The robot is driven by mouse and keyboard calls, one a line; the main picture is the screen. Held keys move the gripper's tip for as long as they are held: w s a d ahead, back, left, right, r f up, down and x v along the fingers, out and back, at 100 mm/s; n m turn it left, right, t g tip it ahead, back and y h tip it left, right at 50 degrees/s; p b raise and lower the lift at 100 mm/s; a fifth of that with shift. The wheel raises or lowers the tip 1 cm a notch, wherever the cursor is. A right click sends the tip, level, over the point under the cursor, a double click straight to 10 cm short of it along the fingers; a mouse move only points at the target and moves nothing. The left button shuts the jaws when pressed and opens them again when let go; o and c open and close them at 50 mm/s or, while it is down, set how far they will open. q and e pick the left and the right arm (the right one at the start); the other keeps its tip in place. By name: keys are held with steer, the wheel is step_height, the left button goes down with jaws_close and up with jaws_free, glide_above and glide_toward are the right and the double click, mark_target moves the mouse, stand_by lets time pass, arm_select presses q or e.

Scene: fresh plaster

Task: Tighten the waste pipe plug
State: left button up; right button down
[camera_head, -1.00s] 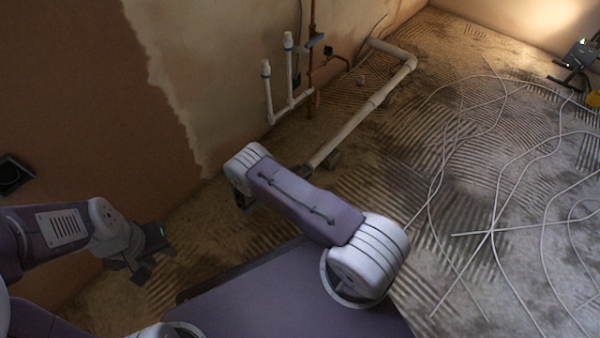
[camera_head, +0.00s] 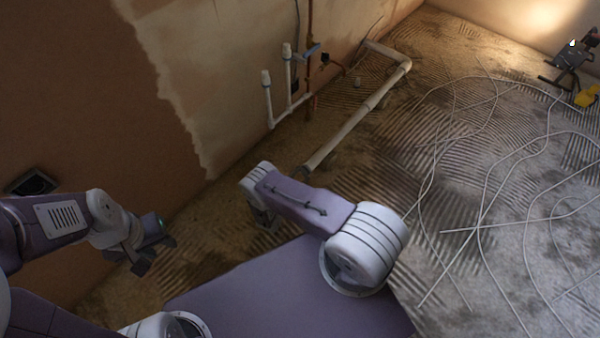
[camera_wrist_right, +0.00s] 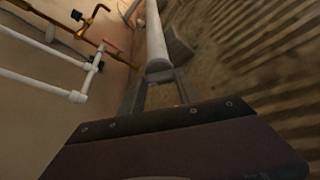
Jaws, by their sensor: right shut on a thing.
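The pale waste pipe (camera_head: 350,125) runs low along the floor beside the wall, and its near part passes behind my right forearm in the head view. In the right wrist view the waste pipe (camera_wrist_right: 155,35) comes straight down to its near end, where the plug (camera_wrist_right: 159,68) sits between the fingertips of my right gripper (camera_wrist_right: 160,82), which is shut on it. The plug's thread and seating cannot be made out. In the head view my right gripper (camera_head: 264,217) is mostly hidden under the wrist. My left gripper (camera_head: 152,255) is open and empty, well left of the pipe.
White upright supply pipes (camera_head: 268,100) and copper pipe (camera_head: 310,60) stand against the wall. A small block (camera_wrist_right: 179,48) lies beside the waste pipe. Loose pale tubing (camera_head: 490,200) covers the floor at right. A work lamp (camera_head: 572,58) stands far right.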

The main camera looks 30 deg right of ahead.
steer(key=shift+s+m+t+p, duration=0.15)
steer(key=shift+m+t+p, duration=0.15)
steer(key=shift+m+t, duration=0.25)
steer(key=shift+s+d+f+m+t, duration=0.1)
steer(key=shift+f+m+t, duration=0.15)
steer(key=shift+m+t, duration=0.55)
steer(key=m, duration=0.2)
steer(key=shift+f+m+t, duration=0.2)
steer(key=shift+m+t, duration=0.05)
steer(key=shift+m, duration=0.1)
steer(key=shift+f+m+t+h+b, duration=0.1)
steer(key=shift+m+t+h+b, duration=0.55)
steer(key=shift+m, duration=1.05)
steer(key=c, duration=0.8)
jaws_free()
steer(key=shift+c, duration=0.2)
steer(key=shift+b, duration=0.3)
